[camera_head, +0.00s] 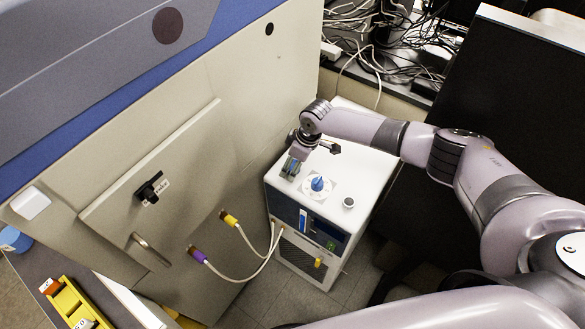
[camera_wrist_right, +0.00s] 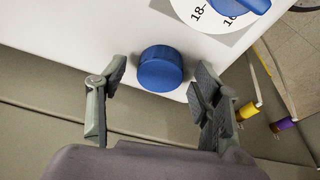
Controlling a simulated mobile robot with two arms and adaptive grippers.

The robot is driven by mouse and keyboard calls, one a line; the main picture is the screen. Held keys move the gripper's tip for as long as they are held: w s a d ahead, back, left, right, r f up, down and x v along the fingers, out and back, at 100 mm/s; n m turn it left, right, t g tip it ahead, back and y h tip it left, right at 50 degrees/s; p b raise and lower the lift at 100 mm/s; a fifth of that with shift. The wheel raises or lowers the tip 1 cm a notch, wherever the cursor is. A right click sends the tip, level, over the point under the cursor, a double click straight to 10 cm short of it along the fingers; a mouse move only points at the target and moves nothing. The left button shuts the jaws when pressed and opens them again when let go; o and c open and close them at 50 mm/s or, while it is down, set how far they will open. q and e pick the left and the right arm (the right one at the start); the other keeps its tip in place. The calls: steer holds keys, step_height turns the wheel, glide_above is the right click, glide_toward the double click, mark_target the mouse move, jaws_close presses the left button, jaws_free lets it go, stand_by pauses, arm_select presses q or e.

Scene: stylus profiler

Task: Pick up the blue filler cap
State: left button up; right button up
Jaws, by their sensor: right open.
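In the right wrist view the blue filler cap (camera_wrist_right: 160,69) is a round, ribbed blue cap on the white top of the chiller unit, close to its edge. My right gripper (camera_wrist_right: 161,82) is open, with one finger on each side of the cap and visible gaps between. My left gripper is not in view.
A blue dial knob (camera_head: 317,184) on a printed scale and a small metal fitting (camera_head: 348,202) are on the chiller top. The large machine's wall (camera_head: 235,150) stands close at left. Hoses join yellow (camera_head: 229,218) and purple (camera_head: 198,255) connectors.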

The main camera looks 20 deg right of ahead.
steer(key=shift+c, duration=0.2)
steer(key=c, duration=0.8)
steer(key=shift+r, duration=0.1)
step_height(320, 180, up, 20)
steer(key=p, duration=0.8)
steer(key=shift+p, duration=0.35)
